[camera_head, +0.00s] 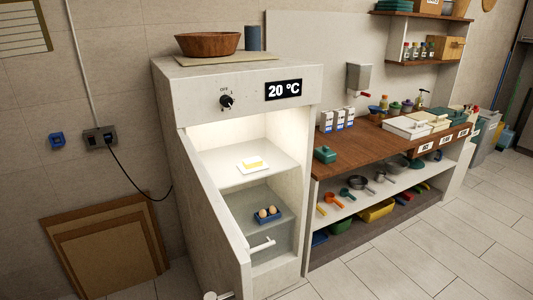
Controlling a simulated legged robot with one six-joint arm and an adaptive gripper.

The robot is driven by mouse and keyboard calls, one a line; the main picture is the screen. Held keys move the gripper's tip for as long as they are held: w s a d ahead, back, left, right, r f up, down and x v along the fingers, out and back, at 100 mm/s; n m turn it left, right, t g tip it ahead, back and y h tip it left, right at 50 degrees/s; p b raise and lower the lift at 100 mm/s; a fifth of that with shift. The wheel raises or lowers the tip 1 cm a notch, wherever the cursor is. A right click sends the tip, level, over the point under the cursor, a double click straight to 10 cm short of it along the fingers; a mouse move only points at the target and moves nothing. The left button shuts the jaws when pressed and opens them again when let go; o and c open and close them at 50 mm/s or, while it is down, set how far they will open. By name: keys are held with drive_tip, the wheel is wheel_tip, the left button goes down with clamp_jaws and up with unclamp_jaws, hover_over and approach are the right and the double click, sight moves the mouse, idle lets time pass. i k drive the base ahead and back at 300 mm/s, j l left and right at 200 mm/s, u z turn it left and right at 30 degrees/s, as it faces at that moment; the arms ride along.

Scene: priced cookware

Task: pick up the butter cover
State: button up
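A small teal lidded-looking piece (324,155), which looks like the butter cover, sits on the left end of the wooden countertop (350,146), just right of the open fridge cabinet.
The fridge door (215,215) stands open toward the front left. Small cartons (337,120) stand behind the teal piece. Eggs in a blue holder (268,215) are lower in the fridge. Pans and scoops fill the shelf below the counter. The tiled floor (420,255) at right is clear.

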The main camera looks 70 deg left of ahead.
sight(323, 153)
drive_tip(key=i+j+u, duration=0.1)
drive_tip(key=u, duration=0.3)
drive_tip(key=i+u, duration=0.3)
drive_tip(key=u, duration=0.15)
drive_tip(key=i+u, duration=0.2)
drive_tip(key=u, duration=0.2)
drive_tip(key=i+u, duration=0.2)
drive_tip(key=u, duration=0.8)
drive_tip(key=i+l+u, duration=0.2)
drive_tip(key=i+l, duration=0.25)
drive_tip(key=i, duration=0.45)
drive_tip(key=i+l+u, duration=0.2)
drive_tip(key=i+l, duration=0.35)
drive_tip(key=i, duration=0.3)
drive_tip(key=i+l+u, duration=0.2)
drive_tip(key=i+l, duration=0.5)
drive_tip(key=i, duration=0.1)
